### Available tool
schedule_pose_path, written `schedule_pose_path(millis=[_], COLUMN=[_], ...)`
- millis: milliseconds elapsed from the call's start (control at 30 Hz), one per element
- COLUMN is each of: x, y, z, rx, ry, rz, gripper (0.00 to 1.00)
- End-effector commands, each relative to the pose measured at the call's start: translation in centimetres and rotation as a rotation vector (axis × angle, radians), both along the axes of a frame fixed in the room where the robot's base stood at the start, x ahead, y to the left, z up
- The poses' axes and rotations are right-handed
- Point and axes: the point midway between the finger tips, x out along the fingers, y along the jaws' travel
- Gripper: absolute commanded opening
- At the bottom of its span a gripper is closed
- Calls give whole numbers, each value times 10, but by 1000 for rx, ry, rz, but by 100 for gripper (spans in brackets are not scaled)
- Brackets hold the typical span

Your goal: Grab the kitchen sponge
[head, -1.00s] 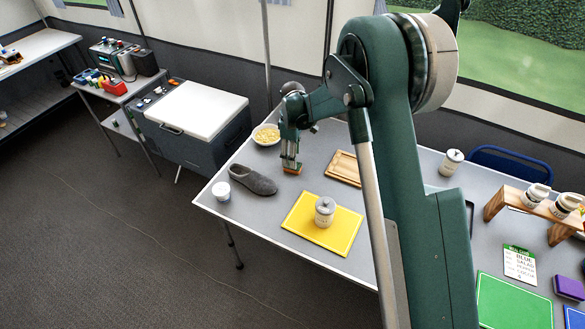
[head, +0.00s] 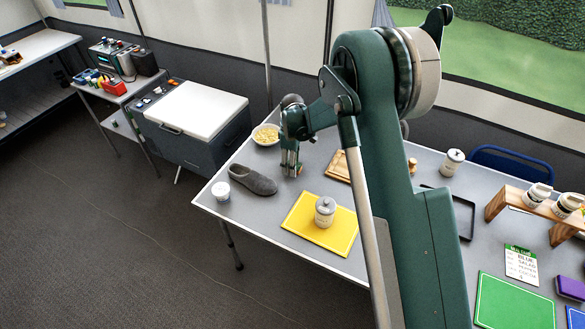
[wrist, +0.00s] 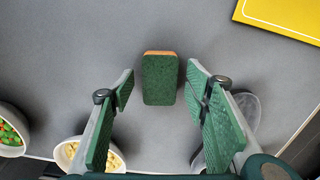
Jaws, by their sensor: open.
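The kitchen sponge (wrist: 161,82), dark green with an orange edge along its far end, lies flat on the grey table. In the wrist view it sits centrally, between and slightly ahead of the fingertips of my gripper (wrist: 161,88). The green-padded fingers are open, with a gap on either side of the sponge, and hold nothing. In the head view, my gripper (head: 291,168) points down over the far left part of the table, and the sponge is hidden or too small to make out there.
A grey slipper (head: 248,180) and a yellow board (head: 300,226) with a lidded jar (head: 325,211) stand near my gripper. A bowl of yellow food (head: 266,135) is behind it, and a wooden board (head: 339,166) is to its right. Bare table lies around the sponge.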

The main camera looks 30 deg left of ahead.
Motion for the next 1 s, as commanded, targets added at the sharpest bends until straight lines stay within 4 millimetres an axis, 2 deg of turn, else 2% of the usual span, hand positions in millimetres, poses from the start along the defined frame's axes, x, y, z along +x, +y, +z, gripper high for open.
schedule_pose_path(millis=[100,300,733,1000], x=[0,0,0,0], y=[0,0,0,0], z=[0,0,2,25], rx=[0,0,0,0], ry=[0,0,0,0], rz=[0,0,0,0], gripper=[46,25,25,25])
